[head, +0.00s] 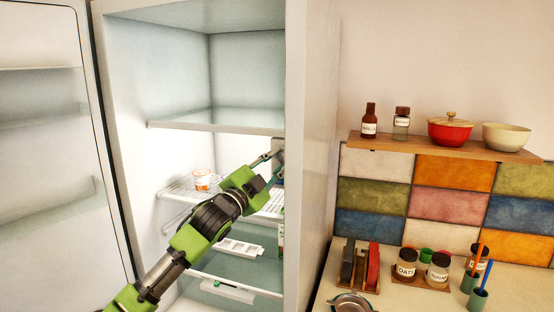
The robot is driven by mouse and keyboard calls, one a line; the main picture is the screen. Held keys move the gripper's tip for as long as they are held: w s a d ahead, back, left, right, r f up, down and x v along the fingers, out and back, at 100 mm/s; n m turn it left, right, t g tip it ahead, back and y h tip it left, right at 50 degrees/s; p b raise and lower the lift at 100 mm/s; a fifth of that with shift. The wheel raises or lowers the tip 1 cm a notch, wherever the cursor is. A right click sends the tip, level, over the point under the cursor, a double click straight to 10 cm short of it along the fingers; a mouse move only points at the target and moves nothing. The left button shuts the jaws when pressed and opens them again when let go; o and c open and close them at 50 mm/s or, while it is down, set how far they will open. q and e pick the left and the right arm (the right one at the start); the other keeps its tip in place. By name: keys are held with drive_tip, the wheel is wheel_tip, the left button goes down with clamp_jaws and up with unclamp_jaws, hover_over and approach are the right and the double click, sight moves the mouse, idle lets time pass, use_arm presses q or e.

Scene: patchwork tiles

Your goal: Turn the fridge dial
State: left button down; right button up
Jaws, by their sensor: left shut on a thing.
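The fridge (310,120) stands open, with its door (45,150) swung out to the left. My left gripper (272,158) reaches inside, to the inner right wall just below the upper glass shelf. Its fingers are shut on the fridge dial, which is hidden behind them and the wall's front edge. A small grey housing shows beside the fingertips. I cannot make out the dial's setting. My right gripper is not in view.
A white and orange tub (202,180) stands on the wire shelf (175,190). A white tray (240,248) lies lower, partly behind my arm. The upper glass shelf (215,122) is empty. Right of the fridge, a counter holds jars (405,265) and cups.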

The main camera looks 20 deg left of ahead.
use_arm(q)
drive_tip(key=m+p, duration=0.2)
drive_tip(key=m+g+p, duration=0.1)
drive_tip(key=shift+a+r+m+h+p, duration=0.15)
drive_tip(key=shift+r+m+h+p, duration=0.15)
drive_tip(key=shift+m+h+p, duration=0.1)
drive_tip(key=shift+m, duration=0.4)
drive_tip(key=shift+f+m+g+p, duration=0.1)
drive_tip(key=shift+m+g+p, duration=0.3)
drive_tip(key=shift+m, duration=0.6)
drive_tip(key=shift+m+g, duration=0.7)
drive_tip(key=shift+m, duration=0.9)
drive_tip(key=c, duration=1.8)
unclamp_jaws()
